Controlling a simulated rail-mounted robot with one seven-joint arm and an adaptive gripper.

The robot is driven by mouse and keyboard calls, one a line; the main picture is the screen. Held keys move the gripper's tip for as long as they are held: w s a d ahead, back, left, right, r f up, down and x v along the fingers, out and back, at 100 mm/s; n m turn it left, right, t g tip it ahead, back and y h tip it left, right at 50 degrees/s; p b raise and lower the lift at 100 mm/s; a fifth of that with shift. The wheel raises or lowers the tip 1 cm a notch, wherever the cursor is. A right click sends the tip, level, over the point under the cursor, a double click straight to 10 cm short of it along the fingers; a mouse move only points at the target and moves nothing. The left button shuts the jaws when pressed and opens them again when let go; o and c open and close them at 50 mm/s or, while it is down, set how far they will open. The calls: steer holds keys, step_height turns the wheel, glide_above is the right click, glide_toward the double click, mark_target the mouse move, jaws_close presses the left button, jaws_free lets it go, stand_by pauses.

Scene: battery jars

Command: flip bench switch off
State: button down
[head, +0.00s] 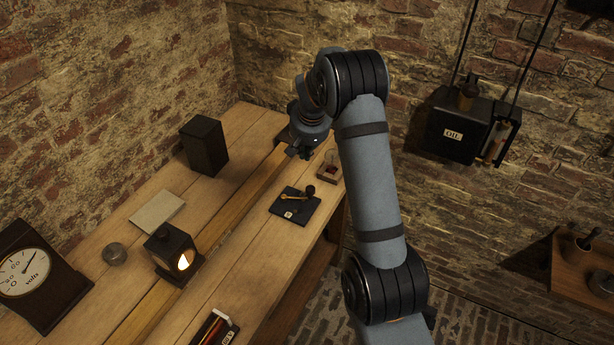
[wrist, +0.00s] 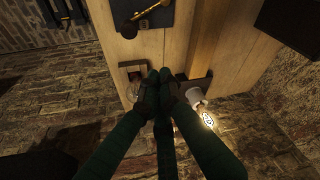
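The bench switch (head: 303,208) is a black base with a brass lever, a dark round knob and a small pale label, on the wooden bench. The lever lies low across the base; I cannot tell whether it is on or off. The switch also shows at the top of the wrist view (wrist: 150,20). My gripper (head: 300,152) is above the bench, beyond the switch in the head view and apart from it. In the wrist view its dark fingers (wrist: 164,78) come together at the tips, with nothing seen between them.
A small open wooden box (head: 333,177) stands near the gripper. A pale jar (wrist: 194,95) is at the bench end. A black box (head: 205,146), lit lamp (head: 172,250), volt meter (head: 35,275) and round tin (head: 114,253) stand on the bench. A black box (head: 440,145) hangs on the wall.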

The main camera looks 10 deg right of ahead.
steer(key=p+x, duration=0.3)
steer(key=x, duration=0.7)
steer(key=shift+d, duration=0.1)
steer(key=s+p, duration=0.2)
steer(key=s, duration=0.1)
steer(key=shift+s+d+f, duration=0.1)
steer(key=shift+s+f, duration=0.05)
steer(key=shift+s, duration=0.25)
steer(key=shift+s+f+b, duration=0.1)
steer(key=shift+f+b, duration=0.05)
steer(key=shift+b, duration=0.2)
